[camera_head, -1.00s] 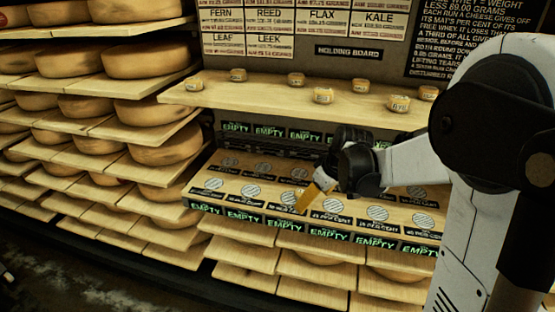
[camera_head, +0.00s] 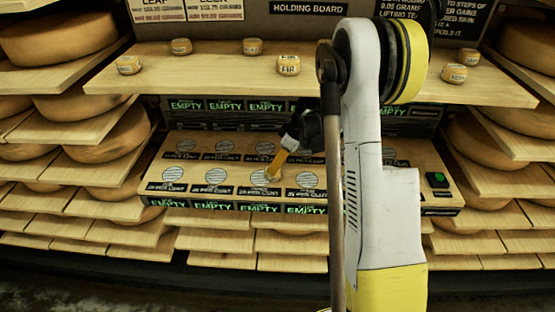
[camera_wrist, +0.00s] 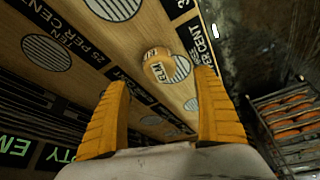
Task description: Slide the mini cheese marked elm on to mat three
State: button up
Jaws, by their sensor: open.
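The mini cheese marked ELM (camera_wrist: 159,66) is a small yellow-orange disc on the wooden board. In the wrist view it lies just beyond and between my fingertips and overlaps a striped round mat (camera_wrist: 182,70). Whether it lies fully on that mat I cannot tell. My gripper (camera_wrist: 162,80) has two yellow fingers spread apart with nothing clamped between them. In the head view my gripper (camera_head: 277,166) points down at the front row, by the third striped mat (camera_head: 258,178) from the left. The elm cheese cannot be made out there.
The board (camera_head: 150,184) carries two rows of striped mats with black labels. A green button (camera_head: 438,180) is at its right end. A shelf (camera_head: 215,75) above holds several mini cheeses, one marked FIR (camera_head: 288,65). Racks of large wheels (camera_head: 60,40) flank both sides.

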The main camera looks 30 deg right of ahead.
jog(key=b+x, duration=0.3)
jog(key=x, duration=0.4)
jog(key=shift+w+f, duration=0.15)
jog(key=shift+f, duration=0.05)
jog(key=shift+c, duration=0.3)
jog(key=shift+a, duration=0.1)
jog(key=c, duration=1.3)
